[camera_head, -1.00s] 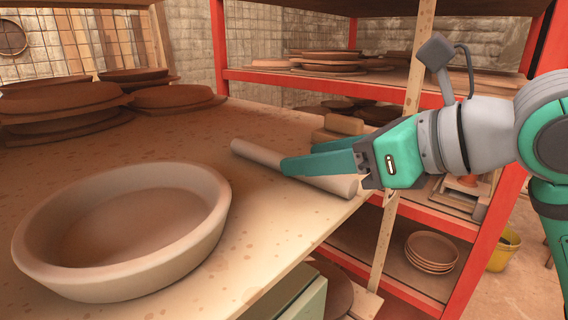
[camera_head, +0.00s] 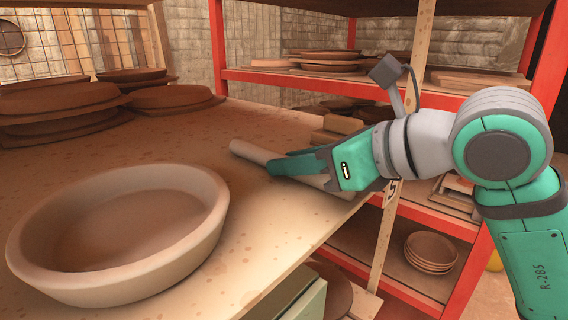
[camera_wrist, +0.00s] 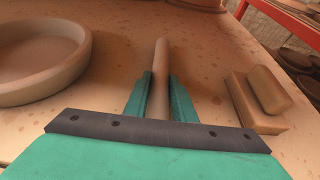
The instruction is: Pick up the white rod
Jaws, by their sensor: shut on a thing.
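The white rod (camera_head: 254,153) lies along the wooden shelf (camera_head: 255,220), close to its right edge, in the head view. It looks pale grey-beige. My gripper (camera_head: 273,166) reaches in from the right, low over the shelf, and hides the middle of the rod. In the wrist view the rod (camera_wrist: 161,65) runs away from me between the two green fingers (camera_wrist: 160,90), which are shut on it. The rod's far end sticks out beyond the fingertips. I cannot tell whether the rod is clear of the shelf surface.
A large shallow bowl (camera_head: 40,272) stands to the left of the rod. Stacked round slabs (camera_head: 60,100) sit at the back left. A small block with a rounded piece (camera_wrist: 258,100) lies right of the rod. Red shelving (camera_head: 216,50) stands behind.

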